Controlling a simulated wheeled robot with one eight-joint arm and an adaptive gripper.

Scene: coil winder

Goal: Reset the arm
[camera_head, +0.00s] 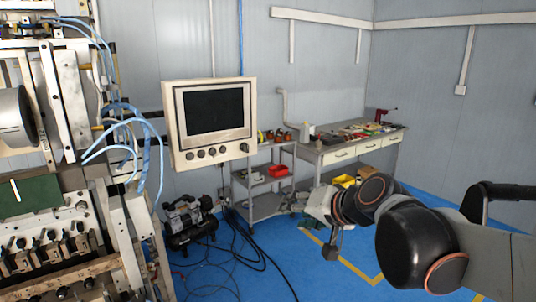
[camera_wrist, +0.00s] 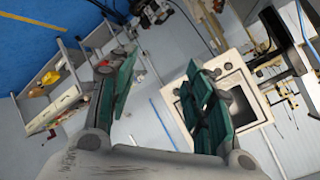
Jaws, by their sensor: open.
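My arm (camera_head: 420,245) reaches in from the right of the head view, over the blue floor. In the wrist view my gripper (camera_wrist: 160,68) is open, its two green-padded fingers wide apart with nothing between them. In the head view its fingers are hard to make out beyond the arm's far links. The coil winder (camera_head: 70,190) stands at the left, well apart from my arm. Its control panel with a dark screen (camera_head: 212,112) also shows beyond the right finger in the wrist view (camera_wrist: 240,100), which is strongly tilted.
A grey workbench (camera_head: 340,154) with tools stands along the back wall. A shelf cart (camera_head: 265,185) holds a red bin (camera_head: 277,171). A small compressor (camera_head: 190,222) and loose black cables (camera_head: 250,250) lie on the floor between winder and arm. Blue floor is open around the arm.

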